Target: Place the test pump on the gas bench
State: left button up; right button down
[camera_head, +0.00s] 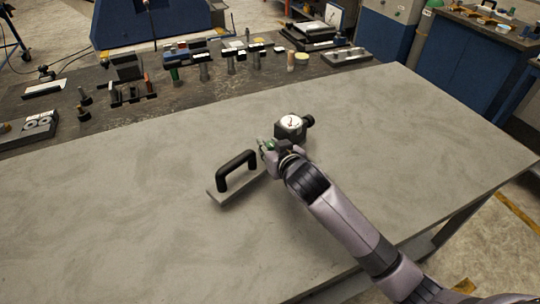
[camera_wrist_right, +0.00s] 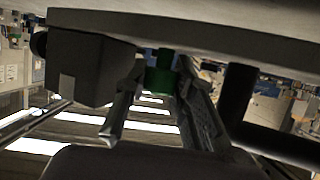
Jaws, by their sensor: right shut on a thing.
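The test pump has a flat grey base plate, a black handle (camera_head: 237,170) and a block with a round white dial (camera_head: 291,124). It is over the near part of the grey bench top (camera_head: 120,215); I cannot tell whether its plate rests on it. My right gripper (camera_head: 266,147) is between the handle and the dial block, and hides the middle of the pump. In the right wrist view the fingers close around a small green part (camera_wrist_right: 159,75) of the pump, with a dark block (camera_wrist_right: 90,68) to the left. My left gripper is not in view.
A dark mat or strip (camera_head: 215,85) along the back holds several tools and fittings. A grey block (camera_head: 347,56) lies at its right end. The grey top is clear to the left and right of the pump. Blue cabinets and another bench (camera_head: 480,50) stand behind.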

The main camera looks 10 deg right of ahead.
jog(key=shift+f, duration=1.65)
jog(key=shift+f, duration=0.15)
jog(key=c, duration=1.4)
grip_release()
jog(key=shift+f, duration=0.1)
jog(key=shift+o, duration=0.2)
